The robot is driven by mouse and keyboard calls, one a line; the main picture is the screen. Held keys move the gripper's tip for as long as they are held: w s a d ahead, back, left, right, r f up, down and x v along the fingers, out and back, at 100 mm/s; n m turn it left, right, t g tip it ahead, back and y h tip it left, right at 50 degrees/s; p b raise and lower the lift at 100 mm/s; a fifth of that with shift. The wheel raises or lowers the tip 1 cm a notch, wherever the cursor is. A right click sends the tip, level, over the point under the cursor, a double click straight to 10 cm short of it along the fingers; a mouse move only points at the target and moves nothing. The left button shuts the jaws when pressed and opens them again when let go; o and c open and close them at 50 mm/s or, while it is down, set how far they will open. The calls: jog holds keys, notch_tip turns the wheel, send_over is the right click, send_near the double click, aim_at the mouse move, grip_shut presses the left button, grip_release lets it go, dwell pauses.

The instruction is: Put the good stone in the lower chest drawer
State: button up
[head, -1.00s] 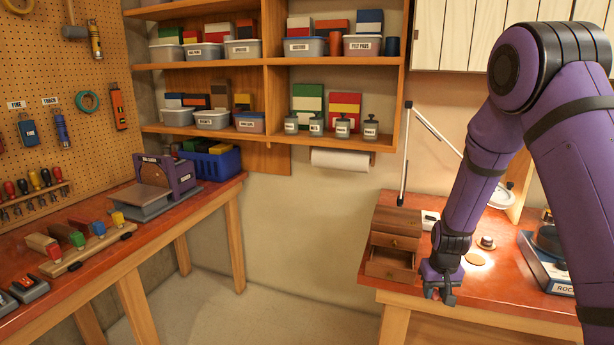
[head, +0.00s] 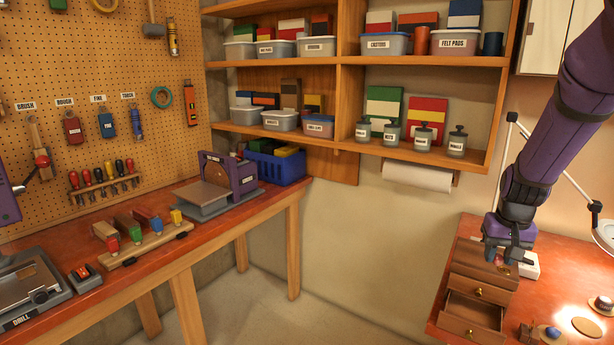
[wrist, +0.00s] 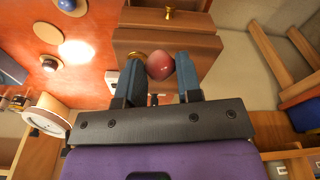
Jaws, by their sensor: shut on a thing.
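My gripper (head: 508,262) is over the top of the small wooden chest (head: 485,262) on the right-hand bench. In the wrist view my gripper (wrist: 161,75) is shut on a smooth reddish-pink stone (wrist: 161,66), held between the two fingers, with the chest (wrist: 190,45) just beyond it. I cannot tell whether the stone touches the chest top. The lower drawer (head: 470,328) is pulled out, with a dark interior and a brass knob. The upper drawer (head: 478,290) looks closed. A brass-coloured round thing (wrist: 136,55) shows partly behind the left finger.
A blue ball (head: 552,332) sits on a small disc near the chest. A bare disc (head: 587,326) lies under bright lamp light, and a dark stone-like piece (head: 603,303) stands behind it. Shelves (head: 340,130) hang above.

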aim_at(497, 264)
jog(key=shift+f, duration=2.3)
jog(key=o, duration=1)
jog(key=shift+r, duration=0.1)
jog(key=r, duration=0.6)
jog(key=s+r, duration=0.1)
jog(key=r, duration=0.3)
jog(key=shift+s+a+r, duration=0.1)
jog(key=shift+a, duration=0.05)
jog(key=shift+r, duration=0.15)
